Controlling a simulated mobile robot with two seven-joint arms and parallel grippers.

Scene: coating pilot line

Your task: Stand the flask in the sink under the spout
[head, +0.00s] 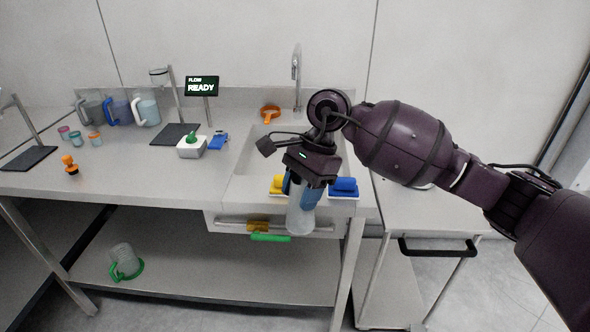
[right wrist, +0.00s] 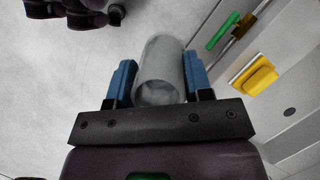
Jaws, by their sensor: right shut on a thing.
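My right gripper (head: 301,195) is shut on a clear, whitish flask (head: 300,217), with its blue fingers on either side. The flask hangs roughly upright in front of the counter's front edge, outside the sink. The right wrist view shows the flask (right wrist: 160,65) between the two fingers (right wrist: 159,85). The sink (head: 256,152) is a basin set into the counter behind the gripper, and my gripper and wrist hide part of it. The spout (head: 296,66) is a tall metal tap at the sink's back edge. My left gripper is not in view.
Yellow (head: 277,184) and blue (head: 344,186) blocks sit at the counter's front edge beside the flask. An orange funnel-like item (head: 270,114) lies behind the sink. A green handle (head: 270,238) is below the edge. Jugs (head: 146,111) stand at the back left.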

